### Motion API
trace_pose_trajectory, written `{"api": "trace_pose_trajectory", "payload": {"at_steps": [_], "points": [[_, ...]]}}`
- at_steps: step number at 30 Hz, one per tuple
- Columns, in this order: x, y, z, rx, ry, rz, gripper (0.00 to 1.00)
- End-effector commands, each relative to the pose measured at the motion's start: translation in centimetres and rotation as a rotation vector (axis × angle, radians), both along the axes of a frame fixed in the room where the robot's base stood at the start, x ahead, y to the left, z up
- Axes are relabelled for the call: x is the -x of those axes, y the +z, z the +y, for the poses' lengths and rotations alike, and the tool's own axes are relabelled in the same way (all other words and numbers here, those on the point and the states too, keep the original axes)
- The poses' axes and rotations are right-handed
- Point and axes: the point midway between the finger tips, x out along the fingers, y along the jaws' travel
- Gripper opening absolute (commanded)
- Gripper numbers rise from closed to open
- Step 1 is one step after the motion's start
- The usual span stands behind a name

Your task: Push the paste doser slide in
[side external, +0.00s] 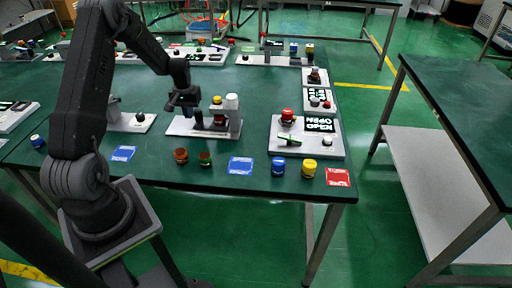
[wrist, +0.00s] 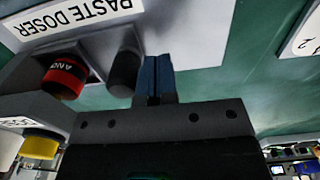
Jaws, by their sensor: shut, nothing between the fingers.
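The paste doser station has a white base plate (side external: 178,127) near the middle of the table; its "PASTE DOSER" label (wrist: 75,14) reads upside down in the wrist view. A dark rounded peg (side external: 198,119) stands at the left of the station, and it also shows in the wrist view (wrist: 124,71). It appears to be the slide's handle. A red-and-black piece (wrist: 65,77) sits in the grey body beside it. My gripper (wrist: 154,72) is shut and empty, its blue fingertips close beside the peg; contact cannot be told. In the side view my gripper (side external: 187,112) is low over the plate's left part.
A yellow cap (side external: 217,100) and a white cap (side external: 232,101) top the station. To the right stands a panel (side external: 323,147) with a red button. Green table (side external: 262,110) is bare right of the station.

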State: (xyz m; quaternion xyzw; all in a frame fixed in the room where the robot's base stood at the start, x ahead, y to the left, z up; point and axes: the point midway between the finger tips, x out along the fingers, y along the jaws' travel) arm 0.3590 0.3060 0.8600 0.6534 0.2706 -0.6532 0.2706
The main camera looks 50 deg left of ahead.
Motion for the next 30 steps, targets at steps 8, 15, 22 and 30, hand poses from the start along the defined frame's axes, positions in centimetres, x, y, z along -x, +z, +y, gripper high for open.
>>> {"api": "trace_pose_trajectory", "payload": {"at_steps": [8,15,22,30], "points": [[0.0,1.6,0.0,-0.001,0.0,-0.001,0.0],[0.0,3.4,0.0,-0.001,0.0,-0.001,0.0],[0.0,5.2,0.0,-0.001,0.0,-0.001,0.0],[0.0,6.9,0.0,-0.001,0.0,-0.001,0.0]]}}
